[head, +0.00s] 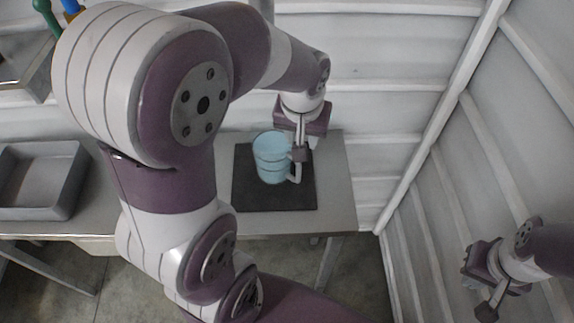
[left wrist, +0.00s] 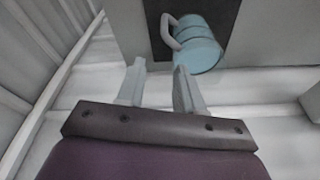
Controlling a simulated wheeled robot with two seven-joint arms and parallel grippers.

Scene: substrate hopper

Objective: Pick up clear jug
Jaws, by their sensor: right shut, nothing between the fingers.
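The clear jug (head: 270,157) is light blue and stands on a dark mat (head: 248,197) on the table. Its pale handle (head: 296,172) is on its right side in the head view. My left gripper (head: 300,152) hangs over the handle side and hides part of it. In the left wrist view my left gripper (left wrist: 158,80) is open, with nothing between its fingertips. The jug (left wrist: 198,45) and its handle (left wrist: 168,30) lie beyond the fingertips there, closest to the right finger. My right gripper (head: 487,306) is shut and empty, far right, away from the table.
White panelled walls stand close behind and to the right. Green and blue items (head: 48,15) show at the top left.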

